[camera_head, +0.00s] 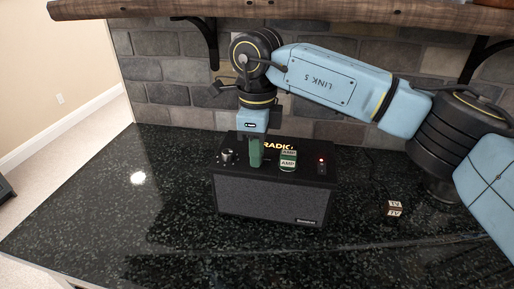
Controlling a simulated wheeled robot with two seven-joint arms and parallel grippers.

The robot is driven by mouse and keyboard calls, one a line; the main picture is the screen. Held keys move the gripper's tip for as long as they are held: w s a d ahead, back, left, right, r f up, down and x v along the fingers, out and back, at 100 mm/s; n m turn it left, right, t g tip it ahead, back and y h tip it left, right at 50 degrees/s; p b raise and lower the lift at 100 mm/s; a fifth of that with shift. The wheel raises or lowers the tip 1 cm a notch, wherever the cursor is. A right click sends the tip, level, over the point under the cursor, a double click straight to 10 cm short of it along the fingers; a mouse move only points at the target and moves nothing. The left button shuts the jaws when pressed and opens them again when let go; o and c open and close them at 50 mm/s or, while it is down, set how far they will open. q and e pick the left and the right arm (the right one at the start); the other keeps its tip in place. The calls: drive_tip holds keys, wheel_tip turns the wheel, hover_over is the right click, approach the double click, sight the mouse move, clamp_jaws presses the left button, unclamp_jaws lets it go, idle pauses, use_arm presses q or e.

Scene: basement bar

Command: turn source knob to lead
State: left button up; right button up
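A black amplifier (268,200) with a grey front grille stands on the counter. Its top panel shows the lit word RADIO. A dark round knob (227,156) sits at the left of the panel; which knob is the source knob cannot be read. My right gripper (256,163) points down over the panel, between that knob and a block marked AMP (288,160). Its green fingers look like one narrow piece from here. They hide part of the panel, and contact with anything below is unclear. My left gripper is not in view.
A small dark block marked TV (394,209) lies on the black speckled counter (130,215), right of the amplifier. A red light (321,160) shows at the panel's right end. A wooden shelf (300,12) on brackets overhangs behind. The counter's left side is clear.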

clamp_jaws()
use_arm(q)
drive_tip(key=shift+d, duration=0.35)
use_arm(e)
drive_tip(key=shift+m, duration=0.3)
drive_tip(key=m, duration=0.4)
drive_tip(key=shift+b, duration=0.3)
drive_tip(key=m, duration=0.4)
drive_tip(key=shift+m, duration=0.4)
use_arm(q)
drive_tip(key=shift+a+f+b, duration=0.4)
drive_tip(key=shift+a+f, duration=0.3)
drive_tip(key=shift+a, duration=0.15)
use_arm(e)
drive_tip(key=shift+r+m, duration=0.1)
drive_tip(key=shift+m, duration=1.1)
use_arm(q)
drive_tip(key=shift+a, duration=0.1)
use_arm(e)
drive_tip(key=o, duration=0.7)
unclamp_jaws()
